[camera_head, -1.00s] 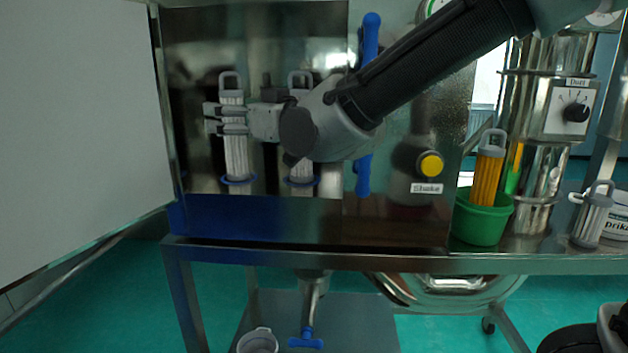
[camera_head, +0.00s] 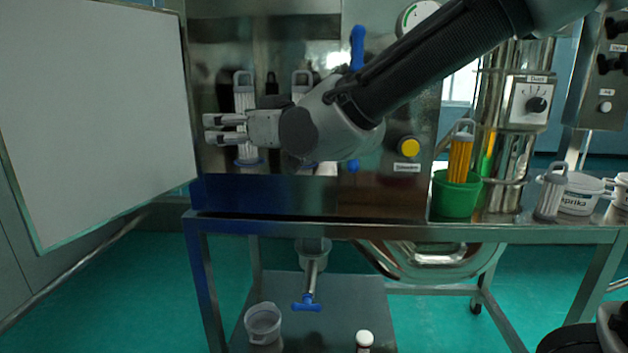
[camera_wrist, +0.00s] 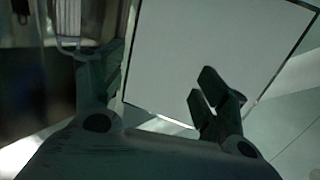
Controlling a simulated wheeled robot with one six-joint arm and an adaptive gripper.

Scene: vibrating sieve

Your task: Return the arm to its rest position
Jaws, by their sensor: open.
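My arm reaches in from the upper right of the head view, bent in front of the steel cabinet. My gripper (camera_head: 208,129) points left with its fingers apart and nothing between them. In the head view it overlaps a white ribbed filter with a loop handle (camera_head: 244,90), which stands upright in the cabinet. In the wrist view my gripper (camera_wrist: 160,82) shows its two dark fingers spread, with a pale panel beyond. Part of a white ribbed filter (camera_wrist: 66,22) shows beside the left finger. A second white filter (camera_head: 302,83) is partly hidden behind my arm.
The open white door (camera_head: 95,110) stands left of the cabinet. A blue handle (camera_head: 357,48) rises behind my forearm. On the steel table, a green cup (camera_head: 455,197) holds an orange filter (camera_head: 460,155), and another white filter (camera_head: 551,190) stands right. Floor at lower left is clear.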

